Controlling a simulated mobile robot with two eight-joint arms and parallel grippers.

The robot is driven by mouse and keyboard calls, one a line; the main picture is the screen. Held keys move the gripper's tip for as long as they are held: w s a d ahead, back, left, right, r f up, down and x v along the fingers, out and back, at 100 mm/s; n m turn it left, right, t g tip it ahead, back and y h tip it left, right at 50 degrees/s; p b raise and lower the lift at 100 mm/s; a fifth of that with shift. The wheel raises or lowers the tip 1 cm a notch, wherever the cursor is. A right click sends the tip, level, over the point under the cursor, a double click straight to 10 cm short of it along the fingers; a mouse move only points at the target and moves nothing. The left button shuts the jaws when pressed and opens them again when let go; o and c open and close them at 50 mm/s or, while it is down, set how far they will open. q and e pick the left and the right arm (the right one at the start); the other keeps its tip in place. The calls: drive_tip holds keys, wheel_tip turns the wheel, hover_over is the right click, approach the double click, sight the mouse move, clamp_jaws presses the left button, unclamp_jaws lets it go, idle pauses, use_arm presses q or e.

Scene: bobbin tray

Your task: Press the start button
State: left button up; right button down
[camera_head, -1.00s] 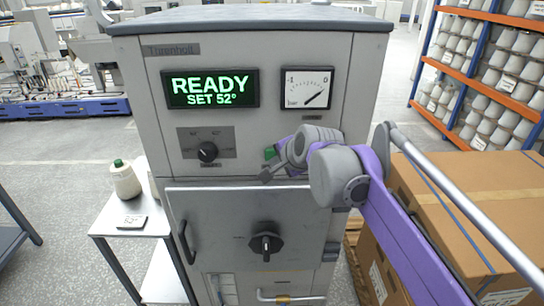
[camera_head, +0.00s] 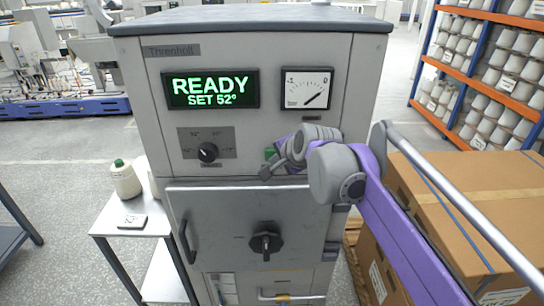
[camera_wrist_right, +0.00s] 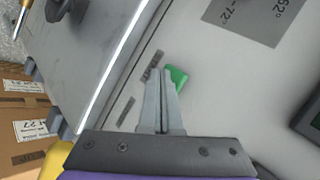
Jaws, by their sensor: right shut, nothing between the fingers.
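The start button looks to be the green one (camera_head: 269,153) on the front of the grey machine (camera_head: 250,130), below the gauge; my right gripper partly hides it. In the right wrist view the green button (camera_wrist_right: 178,76) shows just beside my fingertips, partly behind them. My right gripper (camera_head: 265,172) is shut and empty, with its tips close to the panel. In the right wrist view the closed fingers (camera_wrist_right: 160,75) point at the panel by the button. I cannot tell whether they touch it. The display (camera_head: 210,90) reads "READY SET 52°". My left gripper is not in view.
A black dial (camera_head: 208,152) sits left of the button, a gauge (camera_head: 306,88) above it. The closed door (camera_head: 220,220) with a knob is below. Cardboard boxes (camera_head: 480,190) stand right, under my right arm. A side table (camera_head: 130,225) holds a bobbin (camera_head: 124,180).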

drive_tip(key=shift+w, duration=0.55)
drive_tip(key=shift+s, duration=0.1)
idle(0.5)
drive_tip(key=shift+s, duration=0.85)
drive_tip(key=shift+s+a, duration=0.1)
drive_tip(key=shift+s, duration=2.4)
